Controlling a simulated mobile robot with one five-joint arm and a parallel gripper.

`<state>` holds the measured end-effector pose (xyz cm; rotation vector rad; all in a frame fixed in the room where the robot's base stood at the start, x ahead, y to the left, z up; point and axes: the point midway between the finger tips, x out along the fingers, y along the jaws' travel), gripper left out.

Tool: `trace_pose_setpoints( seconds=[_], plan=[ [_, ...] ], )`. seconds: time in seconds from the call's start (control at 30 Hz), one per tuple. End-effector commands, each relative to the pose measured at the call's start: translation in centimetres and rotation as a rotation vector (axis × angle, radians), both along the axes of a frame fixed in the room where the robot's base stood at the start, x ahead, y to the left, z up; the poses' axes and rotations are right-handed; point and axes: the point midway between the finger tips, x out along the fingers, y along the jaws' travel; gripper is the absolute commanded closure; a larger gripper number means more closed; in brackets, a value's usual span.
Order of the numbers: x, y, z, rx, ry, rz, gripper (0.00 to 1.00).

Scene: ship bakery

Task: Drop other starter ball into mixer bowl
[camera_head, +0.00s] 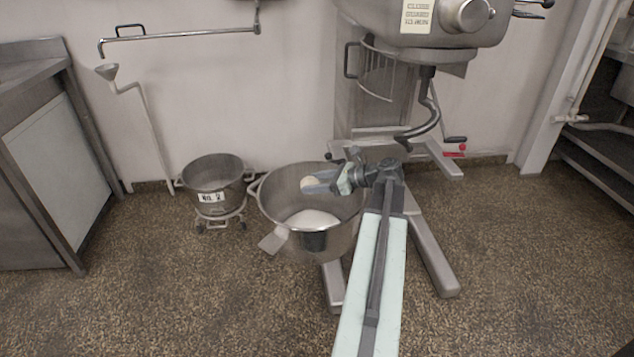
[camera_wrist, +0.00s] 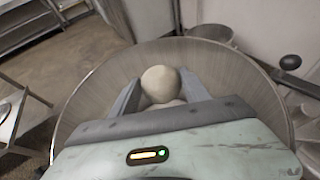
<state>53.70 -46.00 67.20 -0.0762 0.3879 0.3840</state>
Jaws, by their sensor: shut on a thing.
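A pale round starter ball (camera_wrist: 161,84) is held between the two fingers of my gripper (camera_wrist: 160,92). In the head view my gripper (camera_head: 318,184) is over the steel mixer bowl (camera_head: 336,241), inside its rim as seen from above, with the pale ball (camera_head: 308,184) at its fingertips. A white mass (camera_head: 312,220) lies in the bottom of the bowl. In the wrist view the bowl (camera_wrist: 258,84) surrounds the ball and fingers, and another pale patch shows just below the ball, mostly hidden.
The mixer (camera_head: 430,20) stands behind the bowl, with its dough hook (camera_head: 424,125) hanging to the right of my gripper. A second steel bowl (camera_head: 213,176) labelled No. 2 stands on a wheeled dolly at the left. A steel cabinet (camera_head: 50,170) is farther left. Floor in front is clear.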

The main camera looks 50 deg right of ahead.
Motion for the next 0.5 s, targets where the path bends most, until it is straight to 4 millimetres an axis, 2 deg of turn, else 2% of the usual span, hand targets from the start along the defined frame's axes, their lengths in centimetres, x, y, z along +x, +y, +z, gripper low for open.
trace_pose_setpoints(
  seconds=[0.17, 0.2, 0.3, 0.5],
  plan=[
    [0.03, 0.02, 0.08, 0.0, 0.0, 0.0, 0.89],
    [0.03, 0.02, 0.08, 0.0, 0.0, 0.0, 0.43],
    [0.04, 0.04, 0.09, 0.0, 0.0, 0.001, 0.2],
    [0.05, 0.05, 0.08, 0.0, 0.0, 0.001, 0.2]
  ],
)
